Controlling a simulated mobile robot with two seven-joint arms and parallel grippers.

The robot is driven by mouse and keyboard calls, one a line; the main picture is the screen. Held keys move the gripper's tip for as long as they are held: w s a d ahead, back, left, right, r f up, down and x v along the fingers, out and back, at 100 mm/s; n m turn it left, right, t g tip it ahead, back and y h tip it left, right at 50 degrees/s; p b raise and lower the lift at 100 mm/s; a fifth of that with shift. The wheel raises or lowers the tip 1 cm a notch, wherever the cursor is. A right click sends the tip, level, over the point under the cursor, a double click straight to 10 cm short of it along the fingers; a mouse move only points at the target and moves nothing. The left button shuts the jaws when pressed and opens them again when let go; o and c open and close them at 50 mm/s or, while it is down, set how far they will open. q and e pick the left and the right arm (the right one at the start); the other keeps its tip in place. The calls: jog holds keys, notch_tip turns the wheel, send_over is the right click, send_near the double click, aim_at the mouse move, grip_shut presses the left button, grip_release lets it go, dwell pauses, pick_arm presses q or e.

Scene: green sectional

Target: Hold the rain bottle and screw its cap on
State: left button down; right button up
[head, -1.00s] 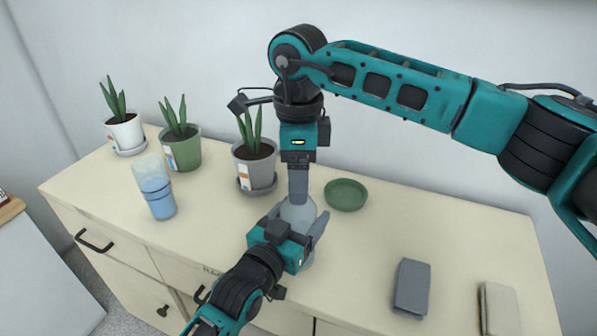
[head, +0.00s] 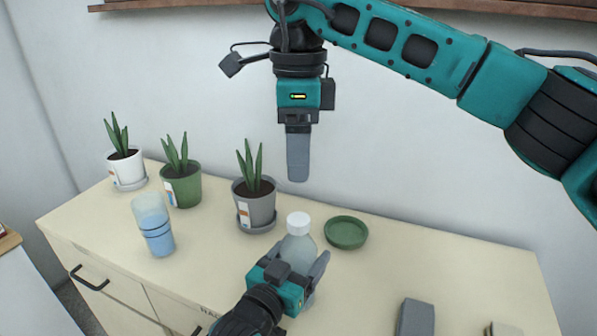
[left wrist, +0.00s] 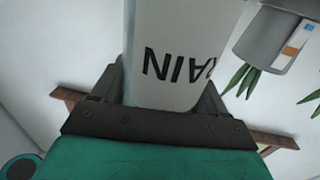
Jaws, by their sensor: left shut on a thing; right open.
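The rain bottle (head: 299,246) is clear and stands upright on the cabinet top with a white cap (head: 298,223) on its neck. I cannot tell how tightly the cap sits. My left gripper (head: 306,272) is shut around the bottle's body from the front. In the left wrist view the bottle (left wrist: 180,50) fills the middle between the fingers, with its "RAIN" lettering upside down. My right gripper (head: 298,160) hangs above the cap, pointing down, open and empty, apart from it. Only one of its fingers shows clearly.
A grey pot (head: 254,203) with a plant stands left of the bottle, and a green saucer (head: 346,232) lies right of it. A green pot (head: 181,187), a white pot (head: 126,169) and a blue tumbler (head: 154,226) stand further left. A grey block (head: 415,318) lies at the front right.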

dwell(0.3)
pick_arm(q)
grip_release()
jog(key=v, duration=1.3)
